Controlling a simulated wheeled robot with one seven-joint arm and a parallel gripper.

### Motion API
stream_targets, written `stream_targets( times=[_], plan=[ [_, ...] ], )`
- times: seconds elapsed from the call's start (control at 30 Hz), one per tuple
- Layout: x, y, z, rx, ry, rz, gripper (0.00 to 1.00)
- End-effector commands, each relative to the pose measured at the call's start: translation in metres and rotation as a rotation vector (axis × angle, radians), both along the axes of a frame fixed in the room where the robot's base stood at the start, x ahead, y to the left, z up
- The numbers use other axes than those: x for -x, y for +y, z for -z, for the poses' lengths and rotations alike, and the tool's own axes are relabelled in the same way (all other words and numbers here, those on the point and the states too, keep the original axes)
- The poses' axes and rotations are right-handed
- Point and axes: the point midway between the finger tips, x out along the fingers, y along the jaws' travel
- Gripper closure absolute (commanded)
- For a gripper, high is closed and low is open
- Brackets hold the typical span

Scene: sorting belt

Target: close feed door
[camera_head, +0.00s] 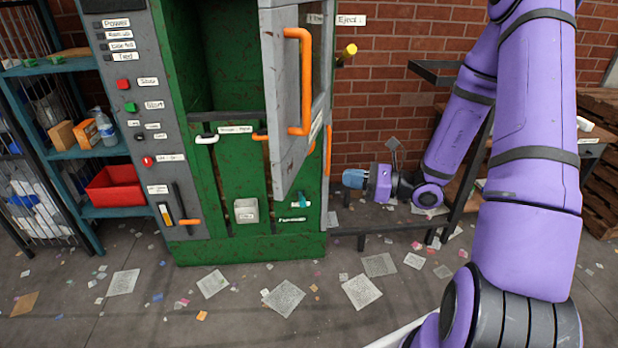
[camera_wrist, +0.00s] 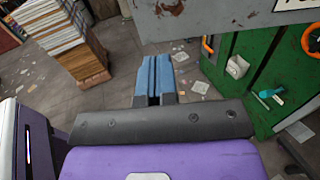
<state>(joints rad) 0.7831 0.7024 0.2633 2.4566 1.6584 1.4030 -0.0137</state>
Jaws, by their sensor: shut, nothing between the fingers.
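The feed door is a grey, scuffed panel (camera_head: 277,75) with an upright orange handle (camera_head: 303,80). It stands swung open toward me at the right side of the green machine (camera_head: 228,225), and the dark opening shows to its left. In the wrist view, the lower part of the door (camera_wrist: 215,22) runs across the top, beyond my fingertips. My gripper (camera_head: 345,178) is to the right of the door, near the height of its lower edge. Its blue fingers (camera_wrist: 154,62) are together and empty.
A grey control panel (camera_head: 125,90) with labelled buttons is left of the opening. A blue shelf (camera_head: 70,153) holds a red bin (camera_head: 115,187). A low dark bench frame (camera_head: 375,229) stands right of the machine. Stacked bundles (camera_wrist: 68,45) show in the wrist view. Papers litter the floor.

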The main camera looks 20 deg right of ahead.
Motion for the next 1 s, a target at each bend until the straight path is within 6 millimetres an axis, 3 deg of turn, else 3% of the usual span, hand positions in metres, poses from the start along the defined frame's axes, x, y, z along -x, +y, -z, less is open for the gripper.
stream_targets(
  times=[0.17,0.7,1.0],
  plan=[
    [-0.011,0.016,0.000,-0.002,-0.001,-0.005,1.00],
    [-0.070,0.091,-0.001,0.000,-0.002,-0.006,1.00],
    [-0.084,0.109,-0.001,0.001,-0.001,-0.004,1.00]
  ],
)
